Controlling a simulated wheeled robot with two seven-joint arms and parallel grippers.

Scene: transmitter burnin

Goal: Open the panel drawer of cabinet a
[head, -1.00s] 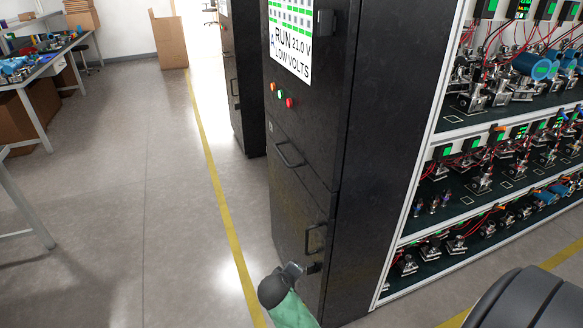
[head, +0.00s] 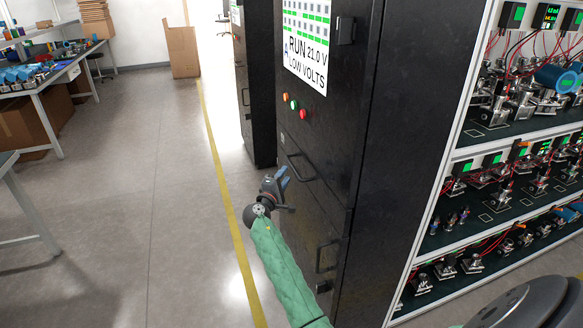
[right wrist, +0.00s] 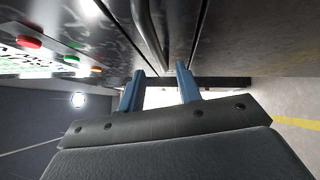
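Cabinet a (head: 330,120) is a tall black cabinet with a screen reading RUN 21.0 V, LOW VOLTS. Below its buttons is a panel front with a dark bar handle (head: 302,170); the front looks flush with the cabinet. My right gripper (head: 284,178), on the green-sleeved arm, is just left of this handle. In the right wrist view its two blue fingers (right wrist: 159,75) are apart with nothing between them. The handle bar (right wrist: 148,35) shows just beyond the fingertips, roughly in line with the gap. I cannot tell whether they touch. My left gripper is not in view.
A second handle (head: 325,256) is lower on the cabinet. Red, green and orange buttons (head: 294,104) sit above the panel. A shelf rack (head: 440,205) of wired devices stands right. Another black cabinet (head: 258,90) stands behind. The floor (head: 175,180) to the left is clear.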

